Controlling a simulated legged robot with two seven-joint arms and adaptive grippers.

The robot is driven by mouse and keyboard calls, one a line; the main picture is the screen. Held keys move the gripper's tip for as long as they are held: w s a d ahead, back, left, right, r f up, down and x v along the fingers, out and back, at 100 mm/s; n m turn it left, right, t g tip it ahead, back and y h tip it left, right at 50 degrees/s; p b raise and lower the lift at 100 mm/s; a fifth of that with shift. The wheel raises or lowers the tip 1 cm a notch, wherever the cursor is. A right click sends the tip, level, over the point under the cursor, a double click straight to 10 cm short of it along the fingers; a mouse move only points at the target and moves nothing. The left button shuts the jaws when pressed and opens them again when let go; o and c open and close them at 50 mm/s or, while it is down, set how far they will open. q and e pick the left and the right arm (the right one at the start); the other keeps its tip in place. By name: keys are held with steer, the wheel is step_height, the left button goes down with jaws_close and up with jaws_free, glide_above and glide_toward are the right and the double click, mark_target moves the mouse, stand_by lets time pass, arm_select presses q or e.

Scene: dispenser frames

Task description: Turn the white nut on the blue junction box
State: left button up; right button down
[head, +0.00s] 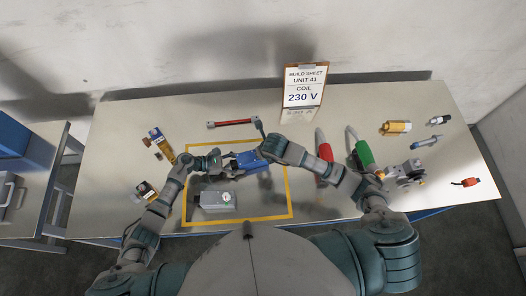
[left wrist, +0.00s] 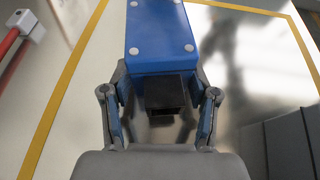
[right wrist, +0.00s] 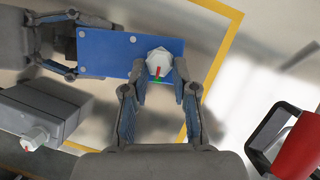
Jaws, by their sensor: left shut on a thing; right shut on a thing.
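The blue junction box (head: 251,160) is held above the table, inside the yellow outline. My left gripper (left wrist: 162,112) is shut on the black end piece (left wrist: 166,90) of the box. The left fingers also show at the box's left end in the right wrist view. The white nut (right wrist: 158,62) sits near the right end of the box's face, with a red mark on it and a green mark beside its lower edge. My right gripper (right wrist: 160,82) is shut on the nut, one finger on each side. In the head view the right arm hides the nut.
A grey box (head: 216,201) with a white nut lies inside the yellow outline. A red bar (head: 233,123) and a build sheet (head: 303,86) reading "230 V" are behind. Red (head: 325,152) and green (head: 363,152) handled tools stand right. Small parts lie at both sides.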

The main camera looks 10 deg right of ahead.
steer(key=shift+w+d, duration=0.25)
steer(key=shift+d, duration=0.2)
steer(key=c, duration=1)
jaws_free()
steer(key=shift+o, duration=0.5)
steer(key=shift+s+a, duration=0.1)
steer(key=shift+a, duration=0.1)
steer(key=shift+s+a+r, duration=0.1)
steer(key=v, duration=1.1)
steer(key=shift+r, duration=0.35)
steer(key=shift+s, duration=0.1)
